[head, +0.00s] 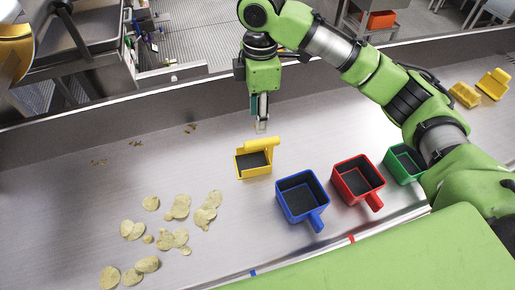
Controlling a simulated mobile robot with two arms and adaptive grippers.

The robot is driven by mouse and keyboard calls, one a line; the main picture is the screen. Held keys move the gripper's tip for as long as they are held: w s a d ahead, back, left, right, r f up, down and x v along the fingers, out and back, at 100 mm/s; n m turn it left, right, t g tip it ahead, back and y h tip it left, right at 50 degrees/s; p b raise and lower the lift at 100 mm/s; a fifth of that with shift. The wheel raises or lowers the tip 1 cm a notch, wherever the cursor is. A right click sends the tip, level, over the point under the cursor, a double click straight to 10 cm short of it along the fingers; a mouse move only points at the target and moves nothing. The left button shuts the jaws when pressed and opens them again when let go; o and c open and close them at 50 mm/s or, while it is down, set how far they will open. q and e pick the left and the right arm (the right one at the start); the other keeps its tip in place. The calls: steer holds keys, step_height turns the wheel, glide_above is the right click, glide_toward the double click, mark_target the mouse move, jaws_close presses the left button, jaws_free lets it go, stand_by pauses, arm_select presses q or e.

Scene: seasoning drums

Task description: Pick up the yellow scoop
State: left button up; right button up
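The yellow scoop (252,164) stands on the metal surface near the middle of the head view. It has a square cup with a dark inside, and its handle (263,144) points up and away at the back. My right gripper (261,126) hangs from above, pointing down, just behind and over the scoop's handle. Its fingers look small and close together, and I cannot tell whether they are open. No contact with the scoop is clear. My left gripper is not in view.
A blue scoop (301,194), a red scoop (358,177) and a green scoop (401,160) stand to the right. Several chips (180,207) lie at the left. Two more yellow objects (494,83) sit at the far right. A raised wall runs along the back.

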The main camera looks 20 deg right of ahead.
mark_target(261, 141)
steer(key=f, duration=0.2)
steer(key=f+p, duration=0.1)
steer(key=f, duration=0.1)
steer(key=d+f, duration=0.1)
steer(key=f, duration=0.1)
steer(key=shift+w+f, duration=0.2)
steer(key=shift+f, duration=0.2)
steer(key=shift+s+a+f+p, duration=0.1)
steer(key=shift+f+p, duration=0.45)
steer(key=shift+f, duration=0.05)
steer(key=f, duration=0.1)
steer(key=f+p, duration=0.1)
steer(key=f, duration=0.1)
steer(key=shift+s+f, duration=0.2)
steer(key=shift+f, duration=0.1)
steer(key=shift+w+f, duration=0.1)
steer(key=shift+f, duration=0.3)
steer(key=shift+c, duration=0.3)
jaws_close()
